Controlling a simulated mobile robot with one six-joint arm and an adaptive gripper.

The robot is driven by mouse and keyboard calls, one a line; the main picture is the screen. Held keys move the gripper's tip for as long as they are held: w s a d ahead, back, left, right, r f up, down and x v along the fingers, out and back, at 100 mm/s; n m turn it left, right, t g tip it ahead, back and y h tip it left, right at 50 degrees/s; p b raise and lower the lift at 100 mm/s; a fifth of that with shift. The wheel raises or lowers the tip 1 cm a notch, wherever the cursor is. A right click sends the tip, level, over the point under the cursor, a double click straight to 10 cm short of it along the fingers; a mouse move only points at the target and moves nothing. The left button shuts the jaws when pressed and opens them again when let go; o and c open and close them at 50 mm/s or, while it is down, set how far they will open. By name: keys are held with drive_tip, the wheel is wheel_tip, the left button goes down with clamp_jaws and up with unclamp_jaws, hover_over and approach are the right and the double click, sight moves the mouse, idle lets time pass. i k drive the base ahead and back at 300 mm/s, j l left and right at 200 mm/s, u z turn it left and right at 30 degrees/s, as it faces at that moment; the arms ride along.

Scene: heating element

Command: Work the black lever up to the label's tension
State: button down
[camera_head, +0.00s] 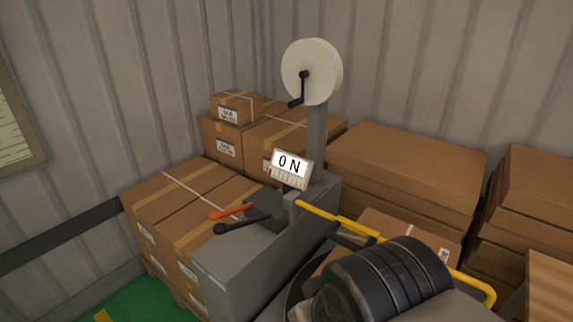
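The black lever (243,222) lies low on top of a grey machine (256,262), its round knob pointing left. An orange-red lever (230,213) lies just behind it.
A post behind the display carries a white reel (312,72) with a black crank. A yellow bar (340,218) and a large black ridged round part (385,280) fill the lower right. More cartons (405,165) stand behind. Green floor (105,300) shows at lower left.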

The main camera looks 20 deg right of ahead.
sight(221, 228)
drive_tip(key=i+j+z, duration=0.1)
drive_tip(key=z, duration=0.55)
drive_tip(key=i+j+z, duration=0.2)
drive_tip(key=j, duration=0.3)
drive_tip(key=i+j+z, duration=0.15)
drive_tip(key=j, duration=0.35)
drive_tip(key=i+j+z, duration=0.2)
drive_tip(key=j, duration=0.3)
drive_tip(key=j+z, duration=0.2)
drive_tip(key=j, duration=0.3)
